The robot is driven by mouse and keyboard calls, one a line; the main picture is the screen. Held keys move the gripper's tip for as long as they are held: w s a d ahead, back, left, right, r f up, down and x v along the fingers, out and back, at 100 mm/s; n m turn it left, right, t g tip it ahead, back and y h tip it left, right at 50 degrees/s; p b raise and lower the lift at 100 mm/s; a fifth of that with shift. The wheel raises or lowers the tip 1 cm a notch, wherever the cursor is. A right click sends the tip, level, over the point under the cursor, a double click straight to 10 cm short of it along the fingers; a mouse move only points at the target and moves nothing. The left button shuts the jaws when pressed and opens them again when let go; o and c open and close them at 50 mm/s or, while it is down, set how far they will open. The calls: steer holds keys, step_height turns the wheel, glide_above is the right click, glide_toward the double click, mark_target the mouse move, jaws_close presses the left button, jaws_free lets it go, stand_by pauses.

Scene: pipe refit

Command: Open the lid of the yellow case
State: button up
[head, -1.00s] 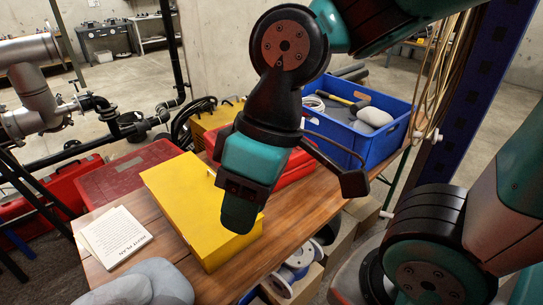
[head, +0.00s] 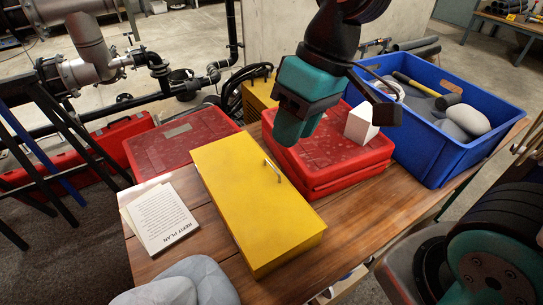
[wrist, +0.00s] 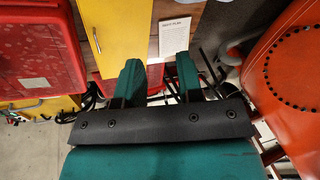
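The yellow case (head: 245,200) lies flat on the wooden table with its lid shut. A small metal handle (head: 273,171) sits on its right side. My gripper (head: 285,138) hangs above the red case to the right of the yellow case, apart from the handle. Its two teal fingers stand apart with nothing between them in the wrist view (wrist: 158,72). The yellow case shows there at the top (wrist: 122,25), with its handle (wrist: 95,39) at its left edge. My gripper hides part of the red case in the head view.
A red case (head: 335,160) bears a white block (head: 361,122) close to my gripper. A blue crate (head: 448,140) with tools stands at the right. A second red case (head: 180,138) and a printed sheet (head: 160,215) lie left. Grey cushion-like shapes (head: 185,283) are in front. Bare table lies right of the yellow case.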

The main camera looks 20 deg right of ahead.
steer(key=w+d+f+m, duration=0.1)
steer(key=w+d+f, duration=0.15)
steer(key=w, duration=0.45)
steer(key=w+d+f+m, duration=0.1)
steer(key=w+d+f, duration=0.15)
steer(key=w, duration=0.45)
steer(key=m+h, duration=0.1)
steer(key=m, duration=0.1)
glide_toward(273, 167)
steer(key=p+x, duration=0.4)
steer(key=x, duration=0.4)
jaws_close()
